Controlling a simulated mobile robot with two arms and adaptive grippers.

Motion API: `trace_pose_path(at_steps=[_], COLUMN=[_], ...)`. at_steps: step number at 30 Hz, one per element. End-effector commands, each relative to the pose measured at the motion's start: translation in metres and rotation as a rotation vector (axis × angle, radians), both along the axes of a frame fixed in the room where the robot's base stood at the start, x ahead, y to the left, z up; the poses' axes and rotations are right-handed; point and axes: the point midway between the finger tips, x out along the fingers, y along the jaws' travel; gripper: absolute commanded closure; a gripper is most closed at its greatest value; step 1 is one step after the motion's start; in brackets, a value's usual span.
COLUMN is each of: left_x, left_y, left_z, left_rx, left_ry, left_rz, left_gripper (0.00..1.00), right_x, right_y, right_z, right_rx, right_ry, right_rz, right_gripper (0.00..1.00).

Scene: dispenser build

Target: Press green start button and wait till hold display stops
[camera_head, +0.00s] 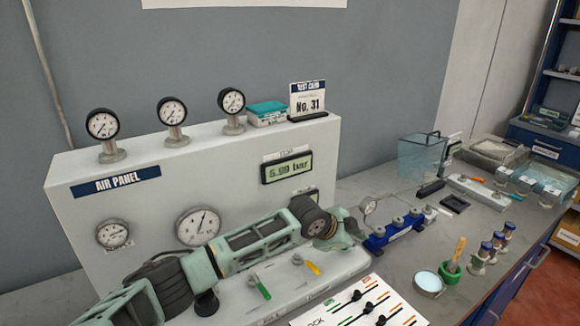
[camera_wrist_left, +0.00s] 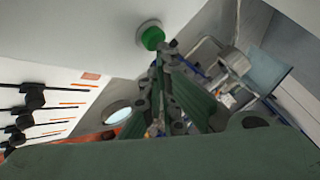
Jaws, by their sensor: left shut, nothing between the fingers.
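My left gripper (camera_head: 343,233) is shut and empty in front of the right end of the air panel (camera_head: 75,215). In the left wrist view its closed fingertips (camera_wrist_left: 168,48) are beside the round green button (camera_wrist_left: 152,38), which sits on a white face. I cannot tell whether they touch it. The button does not show in the head view. A pressure display (camera_head: 287,168) on the panel reads about 5.99 bar. A second display (camera_head: 305,194) below it is mostly hidden by my arm, and its reading is not legible. My right gripper is not in view.
A blue valve block (camera_head: 394,232) with a small gauge stands just right of my gripper. Green (camera_head: 262,288) and yellow (camera_head: 312,268) levers are below my arm. A white slider board (camera_head: 340,309) lies in front. A dish (camera_head: 429,282) and green cup (camera_head: 449,272) stand to the right.

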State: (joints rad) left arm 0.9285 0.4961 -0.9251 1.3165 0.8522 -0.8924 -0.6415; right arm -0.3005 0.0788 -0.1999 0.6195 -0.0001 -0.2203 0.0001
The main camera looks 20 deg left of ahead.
Motion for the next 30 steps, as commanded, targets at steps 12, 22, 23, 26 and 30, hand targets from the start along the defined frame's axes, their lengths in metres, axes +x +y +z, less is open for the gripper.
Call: trace_pose_path(at_steps=[12, 22, 23, 26, 30], left_x=[0.001, 0.0, 0.0, 0.0, 0.0], left_y=[0.0, 0.0, 0.0, 0.0, 0.0], left_z=[0.011, 0.045, 0.048, 0.058, 0.062], left_rx=[-0.001, -0.001, -0.001, -0.001, -0.001], left_ry=[-0.003, -0.003, -0.002, -0.001, -0.001], left_rz=[0.0, 0.0, -0.001, 0.0, 0.0], left_gripper=[1.0, 1.0, 1.0, 1.0, 1.0], right_x=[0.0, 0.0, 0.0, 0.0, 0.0], right_y=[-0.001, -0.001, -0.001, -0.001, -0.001], right_z=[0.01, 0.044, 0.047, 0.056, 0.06], right_rx=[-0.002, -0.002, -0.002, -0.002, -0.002], right_ry=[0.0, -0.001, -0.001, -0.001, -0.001], right_rz=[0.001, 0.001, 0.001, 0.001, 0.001], right_gripper=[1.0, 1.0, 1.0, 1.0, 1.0])
